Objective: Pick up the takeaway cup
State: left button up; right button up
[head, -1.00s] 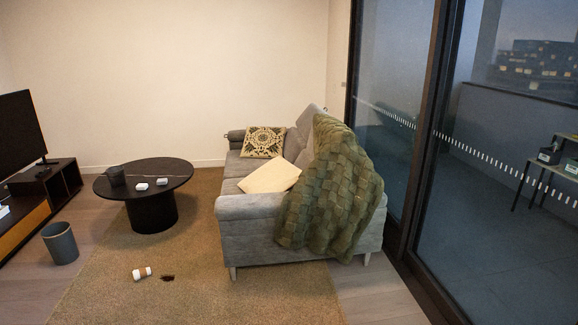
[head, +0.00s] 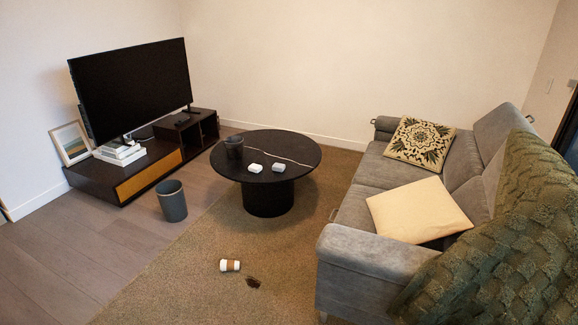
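The takeaway cup (head: 230,265) is white with a brown sleeve. It lies on its side on the tan shag rug (head: 185,290), in the lower middle of the head view. A dark brown spill or stain (head: 253,282) is on the rug just to its right. Neither of my grippers shows in the head view.
A round black table (head: 265,180) holding a dark pot and two small white items stands behind the cup. A grey sofa (head: 365,255) is at right. A grey bin (head: 172,201) stands left, near the TV unit (head: 120,180).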

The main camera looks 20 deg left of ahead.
aim_at(225, 265)
jog(key=i+j+u, duration=0.2)
jog(key=i, duration=0.45)
jog(key=i+u, duration=0.25)
jog(key=i, duration=0.4)
